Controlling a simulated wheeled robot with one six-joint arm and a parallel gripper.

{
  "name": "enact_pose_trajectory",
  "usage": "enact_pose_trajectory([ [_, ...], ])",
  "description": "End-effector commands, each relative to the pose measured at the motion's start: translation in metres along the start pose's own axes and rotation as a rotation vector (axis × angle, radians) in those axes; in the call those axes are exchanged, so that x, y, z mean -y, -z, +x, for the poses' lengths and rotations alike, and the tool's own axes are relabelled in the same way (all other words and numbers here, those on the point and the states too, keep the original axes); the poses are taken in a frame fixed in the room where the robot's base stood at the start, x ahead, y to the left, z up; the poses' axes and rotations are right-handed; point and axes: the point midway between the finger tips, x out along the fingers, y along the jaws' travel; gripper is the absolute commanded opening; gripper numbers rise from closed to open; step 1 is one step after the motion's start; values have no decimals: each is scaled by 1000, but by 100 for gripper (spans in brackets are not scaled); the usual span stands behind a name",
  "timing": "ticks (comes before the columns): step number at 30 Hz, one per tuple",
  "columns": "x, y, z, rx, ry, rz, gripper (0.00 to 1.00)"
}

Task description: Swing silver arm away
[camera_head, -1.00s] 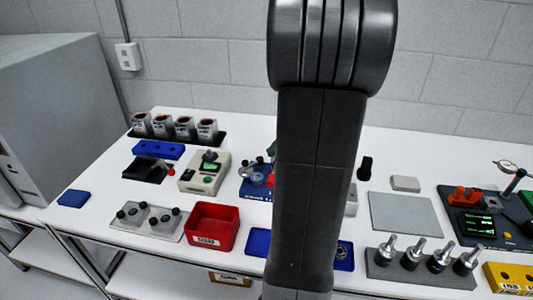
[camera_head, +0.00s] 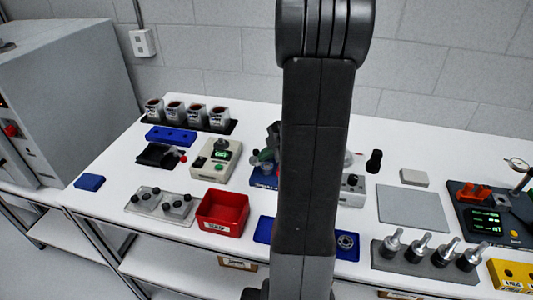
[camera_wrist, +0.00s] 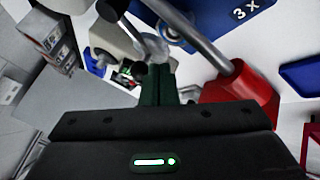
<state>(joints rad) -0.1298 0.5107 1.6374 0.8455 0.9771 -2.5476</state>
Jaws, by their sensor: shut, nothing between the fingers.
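The blue fixture (camera_head: 262,183) stands mid-table, partly hidden behind my own arm; a blue plate marked "3 X" shows in the wrist view (camera_wrist: 243,10). There, a silver rod (camera_wrist: 205,40) slants from the fixture down to a red part (camera_wrist: 245,95). Whether they are joined I cannot tell. A thinner silver rod (camera_wrist: 150,28) lies left of it. In the head view the silver arm cannot be clearly told apart. My gripper (camera_wrist: 162,72) has dark green fingers, closed and empty, left of the thicker rod. Contact with either rod cannot be told.
A bare grey plate (camera_head: 412,207) lies to the right.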

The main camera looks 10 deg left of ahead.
Motion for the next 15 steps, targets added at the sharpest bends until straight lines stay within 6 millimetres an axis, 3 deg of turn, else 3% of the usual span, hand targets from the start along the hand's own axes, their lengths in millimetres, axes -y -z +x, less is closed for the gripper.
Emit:
enact_pose_trajectory([
  [15, -1, 3, 4, 29, -31, 50, 0],
])
